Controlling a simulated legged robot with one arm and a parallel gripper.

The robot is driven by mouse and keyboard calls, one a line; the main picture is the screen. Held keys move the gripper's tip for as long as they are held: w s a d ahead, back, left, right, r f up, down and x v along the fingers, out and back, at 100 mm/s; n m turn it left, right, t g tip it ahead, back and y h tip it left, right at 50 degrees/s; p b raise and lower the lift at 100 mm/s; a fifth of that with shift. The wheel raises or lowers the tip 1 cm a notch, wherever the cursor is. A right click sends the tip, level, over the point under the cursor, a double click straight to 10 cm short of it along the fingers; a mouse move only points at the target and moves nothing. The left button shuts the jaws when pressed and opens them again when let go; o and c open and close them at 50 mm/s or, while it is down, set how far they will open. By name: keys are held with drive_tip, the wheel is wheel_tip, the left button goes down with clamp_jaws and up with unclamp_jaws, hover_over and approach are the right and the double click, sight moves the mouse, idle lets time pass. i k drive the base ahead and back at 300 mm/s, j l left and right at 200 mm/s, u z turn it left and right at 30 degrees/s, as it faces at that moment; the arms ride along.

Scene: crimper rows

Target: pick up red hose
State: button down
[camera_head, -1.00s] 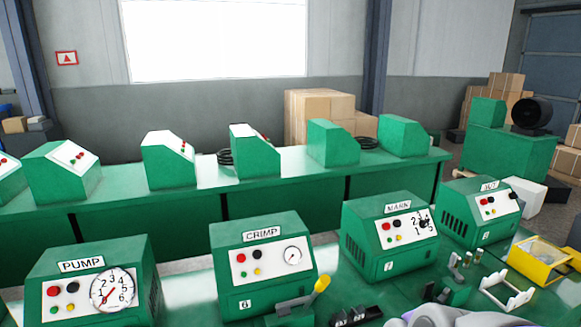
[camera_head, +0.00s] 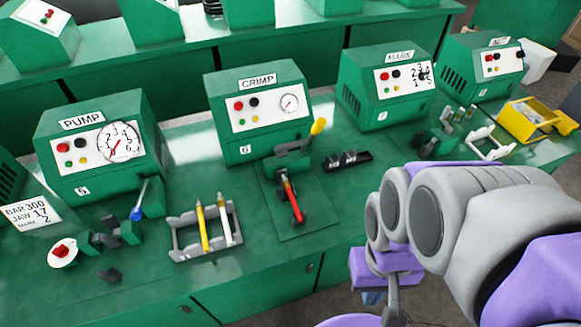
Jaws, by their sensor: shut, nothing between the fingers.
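A red hose (camera_head: 294,203) lies in the crimp station's tool on the green bench, slanting down to the right. Its upper end looks yellow or orange. It sits under the yellow-knobbed lever (camera_head: 318,127), in front of the CRIMP machine (camera_head: 258,112). My grey and purple arm fills the lower right, to the right of the hose and apart from it. I cannot make out my gripper's fingers; they seem hidden behind or below the arm.
A grey rack (camera_head: 180,240) with a yellow hose (camera_head: 203,228) and a white hose (camera_head: 225,222) stands left of the crimp tool. A black block (camera_head: 347,160) lies to its right. A blue-knobbed lever (camera_head: 137,213) stands at the PUMP machine (camera_head: 100,150). Bare bench lies between rack and crimp tool.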

sight(284, 180)
drive_tip(key=i+l+u, duration=0.25)
drive_tip(key=l+u, duration=0.2)
drive_tip(key=l, duration=0.2)
drive_tip(key=i+l+u, duration=0.1)
drive_tip(key=l+u, duration=0.15)
drive_tip(key=l, duration=0.1)
